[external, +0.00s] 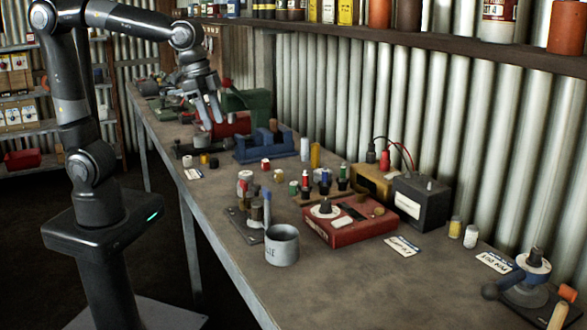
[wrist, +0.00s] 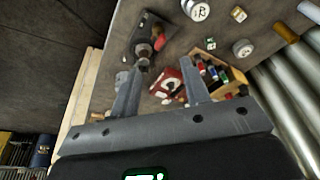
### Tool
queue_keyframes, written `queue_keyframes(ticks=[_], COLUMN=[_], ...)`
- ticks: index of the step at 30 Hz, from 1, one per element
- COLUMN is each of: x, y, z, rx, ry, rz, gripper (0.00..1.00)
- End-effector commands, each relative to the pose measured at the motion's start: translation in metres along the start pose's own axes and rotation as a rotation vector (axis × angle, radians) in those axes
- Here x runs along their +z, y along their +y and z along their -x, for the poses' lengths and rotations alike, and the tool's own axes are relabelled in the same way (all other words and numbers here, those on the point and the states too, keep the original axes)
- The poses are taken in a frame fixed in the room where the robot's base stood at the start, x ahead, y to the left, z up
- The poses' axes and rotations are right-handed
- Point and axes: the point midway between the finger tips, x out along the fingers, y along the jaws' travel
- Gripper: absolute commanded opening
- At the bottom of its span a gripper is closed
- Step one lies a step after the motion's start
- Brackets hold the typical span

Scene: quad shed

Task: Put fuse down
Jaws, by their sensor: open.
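My gripper (external: 212,118) is open, above the far part of the workbench (external: 335,290). In the wrist view its two fingers (wrist: 159,88) stand apart with nothing held between them. I cannot tell for sure which thing is the fuse. Small cylinders that could be fuses stand on the bench: a yellow-topped one (external: 455,227) and a pale one (external: 470,237) at the near right, and a small yellow one (external: 204,159) near a white one (external: 188,161) at the left edge. The wrist view shows round pale-topped pieces (wrist: 243,48) on the bench.
A blue vise-like tool (external: 262,147) stands near my gripper. A red box (external: 352,224), a grey mug (external: 282,246) and a dark meter (external: 420,203) crowd the middle. A shelf (external: 430,40) runs along the wall. The bench's near front is clear.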

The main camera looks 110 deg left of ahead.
Motion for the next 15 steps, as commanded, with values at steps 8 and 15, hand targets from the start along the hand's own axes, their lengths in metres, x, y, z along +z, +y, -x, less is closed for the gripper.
queue_keyframes(ticks=[8,15], x=[0.083,0.135], y=[0.039,0.056], z=[0.018,0.014], rx=[0.01,0.022], ry=[0.123,0.198], rz=[-0.003,0.002], gripper=[0.43,0.43])
